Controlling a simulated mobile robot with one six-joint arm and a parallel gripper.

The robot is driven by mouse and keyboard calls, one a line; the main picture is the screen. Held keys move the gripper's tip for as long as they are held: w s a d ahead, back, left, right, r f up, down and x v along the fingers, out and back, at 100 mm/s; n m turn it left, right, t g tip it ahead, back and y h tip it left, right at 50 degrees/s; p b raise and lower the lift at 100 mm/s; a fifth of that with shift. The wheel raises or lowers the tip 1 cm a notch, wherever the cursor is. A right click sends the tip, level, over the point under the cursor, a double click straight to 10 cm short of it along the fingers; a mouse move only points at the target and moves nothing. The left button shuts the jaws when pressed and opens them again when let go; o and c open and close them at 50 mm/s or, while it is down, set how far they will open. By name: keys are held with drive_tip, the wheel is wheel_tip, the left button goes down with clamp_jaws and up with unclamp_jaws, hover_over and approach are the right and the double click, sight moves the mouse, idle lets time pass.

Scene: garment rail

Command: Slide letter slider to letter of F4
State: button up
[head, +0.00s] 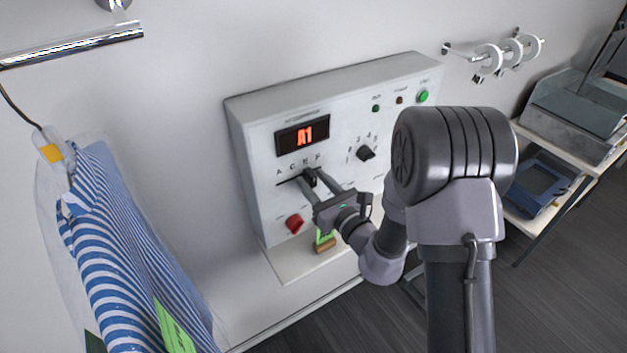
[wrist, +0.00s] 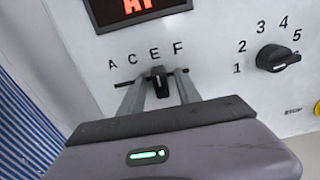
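The control panel (head: 262,130) is a white box on the wall; its red display (head: 303,135) reads A1. The black letter slider (wrist: 158,78) sits in a horizontal slot under the letters A, C, E, F, roughly below E. My gripper (wrist: 159,84) is at the slot with one finger on each side of the slider knob. The fingers are apart, with small gaps showing beside the knob. In the head view my gripper (head: 311,180) partly covers the slider. The black number dial (wrist: 277,58) with numerals around it is to the right of the slider.
A red knob (head: 294,223) is below the slot. A green button (head: 423,96) is at the panel's upper right. A shelf (head: 290,268) under the panel holds a wooden block with a green tag (head: 325,244). A bagged blue-striped garment (head: 120,250) hangs at left.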

drive_tip(key=shift+w+a, duration=0.2)
drive_tip(key=shift+w, duration=0.05)
drive_tip(key=shift+c, duration=0.4)
clamp_jaws()
drive_tip(key=shift+d, duration=0.1)
idle(0.8)
